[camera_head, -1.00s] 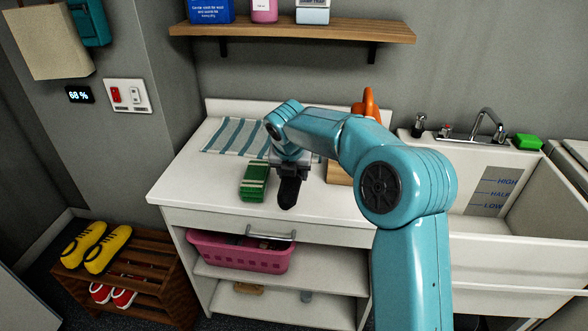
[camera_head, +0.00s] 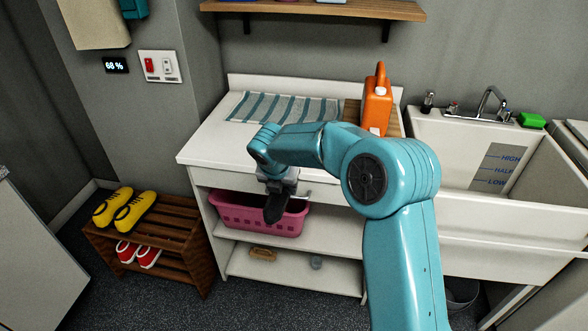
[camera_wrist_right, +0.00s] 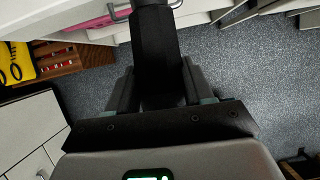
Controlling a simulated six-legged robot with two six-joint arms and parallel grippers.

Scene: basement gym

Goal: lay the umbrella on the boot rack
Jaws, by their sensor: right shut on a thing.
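The black umbrella (camera_head: 275,208) is in my right gripper (camera_head: 278,184), which is shut on it in front of the counter, above the level of the pink basket's base. In the right wrist view the umbrella (camera_wrist_right: 154,45) runs away from me between the fingers (camera_wrist_right: 153,92). The slatted wooden boot rack (camera_head: 178,222) stands on the floor at the left, apart from the umbrella. It also shows in the right wrist view (camera_wrist_right: 68,62). My left gripper is not in view.
Yellow shoes (camera_head: 125,209) stand on the left of the rack's top, leaving its right part bare; red shoes (camera_head: 138,254) are below. The counter (camera_head: 207,148) with the pink basket (camera_head: 232,212) on its shelf is right of the rack. An orange jug (camera_head: 377,105) stands on the counter.

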